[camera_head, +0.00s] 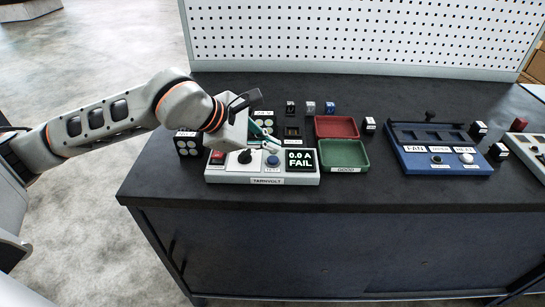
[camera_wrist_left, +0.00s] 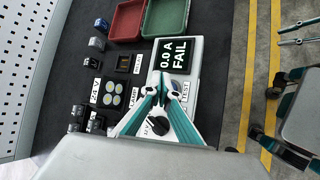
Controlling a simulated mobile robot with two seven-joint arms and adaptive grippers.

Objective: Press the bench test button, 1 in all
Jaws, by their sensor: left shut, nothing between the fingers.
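The bench tester (camera_head: 262,179), a pale box labelled TARNVOLT, stands near the bench's front edge. Its blue button (camera_head: 272,161) sits between the black knob (camera_head: 244,156) and the screen (camera_head: 301,160), which reads 0.0 A FAIL. In the left wrist view the screen (camera_wrist_left: 174,56) and the TEST label (camera_wrist_left: 185,91) show past the fingers. The blue button is mostly hidden there. My left gripper (camera_head: 272,147) is shut and empty, its tips over the tester close to the blue button. The teal fingers meet in the left wrist view (camera_wrist_left: 159,79). I cannot tell whether they touch it.
A red tray (camera_head: 357,124) and a green tray (camera_head: 365,154) labelled GOOD lie right of the tester. A blue fixture (camera_head: 448,163) stands farther right. Small labelled blocks (camera_head: 310,107) lie behind. A perforated panel (camera_head: 350,35) closes the bench's back.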

